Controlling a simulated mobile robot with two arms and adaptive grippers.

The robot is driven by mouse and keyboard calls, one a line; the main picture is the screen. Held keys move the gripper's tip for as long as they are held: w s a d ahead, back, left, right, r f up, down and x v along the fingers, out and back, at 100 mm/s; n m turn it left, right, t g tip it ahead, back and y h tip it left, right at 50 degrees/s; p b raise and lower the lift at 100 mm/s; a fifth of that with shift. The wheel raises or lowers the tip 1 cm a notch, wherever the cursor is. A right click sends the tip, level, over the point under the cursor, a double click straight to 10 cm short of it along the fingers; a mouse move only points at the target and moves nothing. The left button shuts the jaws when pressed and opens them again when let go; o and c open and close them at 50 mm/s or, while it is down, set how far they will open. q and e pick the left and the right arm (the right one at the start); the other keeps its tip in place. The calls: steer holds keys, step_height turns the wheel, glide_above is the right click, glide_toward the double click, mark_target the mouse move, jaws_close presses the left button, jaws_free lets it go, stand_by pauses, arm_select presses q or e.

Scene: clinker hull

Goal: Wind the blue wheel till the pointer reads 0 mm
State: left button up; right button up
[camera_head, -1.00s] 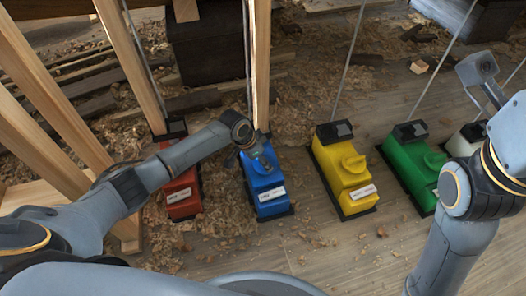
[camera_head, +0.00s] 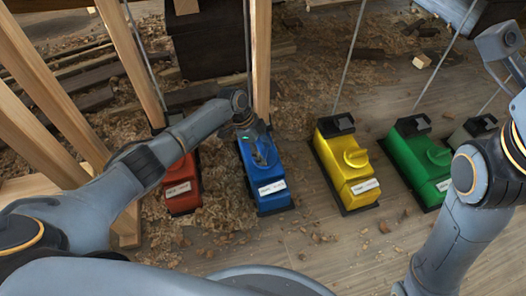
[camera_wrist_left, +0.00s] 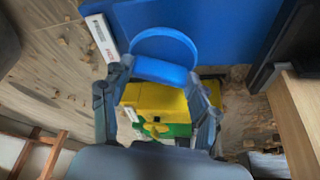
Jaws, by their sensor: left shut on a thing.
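The blue unit (camera_head: 265,184) stands on the floor, between the red and yellow ones. In the left wrist view its blue wheel (camera_wrist_left: 160,70) shows as a round disc with a raised grip bar. My left gripper (camera_head: 259,152) reaches it from above, and in the left wrist view its fingers (camera_wrist_left: 159,82) are shut on the bar from both sides. A white label (camera_head: 272,187) is on the unit's near end; its print is too small to read. I cannot make out the pointer or its scale.
A red unit (camera_head: 181,190) stands left, close under my left forearm. A yellow unit (camera_head: 350,180) and a green unit (camera_head: 420,160) stand right. Wooden posts (camera_head: 262,60) and thin rods (camera_head: 351,58) rise behind the units. Shavings litter the floor; the front floor is fairly clear.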

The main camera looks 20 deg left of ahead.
stand_by(0.5)
arm_select(q)
steer(key=o, duration=1.1)
steer(key=shift+o, duration=0.2)
steer(key=v, duration=1.2)
